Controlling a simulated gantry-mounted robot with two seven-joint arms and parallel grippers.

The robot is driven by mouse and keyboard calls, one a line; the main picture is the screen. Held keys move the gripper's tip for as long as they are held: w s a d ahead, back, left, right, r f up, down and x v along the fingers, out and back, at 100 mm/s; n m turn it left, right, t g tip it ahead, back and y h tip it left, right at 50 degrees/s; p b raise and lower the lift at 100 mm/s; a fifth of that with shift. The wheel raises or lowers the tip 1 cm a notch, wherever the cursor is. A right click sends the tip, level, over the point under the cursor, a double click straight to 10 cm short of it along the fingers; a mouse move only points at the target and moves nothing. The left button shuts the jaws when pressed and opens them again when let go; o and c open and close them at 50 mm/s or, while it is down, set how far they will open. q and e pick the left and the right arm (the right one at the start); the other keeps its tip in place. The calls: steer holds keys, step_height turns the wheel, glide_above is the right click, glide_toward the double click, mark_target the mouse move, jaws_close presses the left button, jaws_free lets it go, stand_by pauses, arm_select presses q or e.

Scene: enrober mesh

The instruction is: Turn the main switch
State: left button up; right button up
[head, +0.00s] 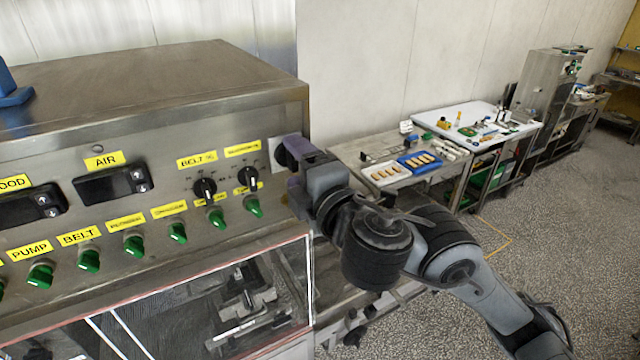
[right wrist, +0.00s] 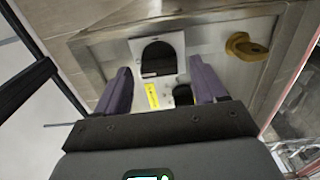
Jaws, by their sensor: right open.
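The main switch, a black rotary handle on a pale square plate (head: 283,156), sits at the right end of the steel control panel, partly hidden by my right gripper. In the right wrist view the black switch (right wrist: 158,57) shows on its plate ahead of the fingers, roughly midway between them. My right gripper (head: 292,170) is open, its two purple fingers pointing at the panel beside the switch. In the right wrist view the gripper (right wrist: 161,76) has nothing between its pads that I can see clearly held; contact cannot be told. My left gripper is not in view.
Two black selector knobs (head: 205,189) and several green knobs (head: 133,245) with yellow labels are left of the switch. Dark displays (head: 112,184) are further left. A glazed guard (head: 250,300) lies below. Benches with a blue tray (head: 417,162) stand behind, to the right.

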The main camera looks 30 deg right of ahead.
steer(key=s+p, duration=0.4)
steer(key=s, duration=0.5)
steer(key=shift+s+d, duration=0.2)
steer(key=shift+d, duration=0.05)
stand_by(0.4)
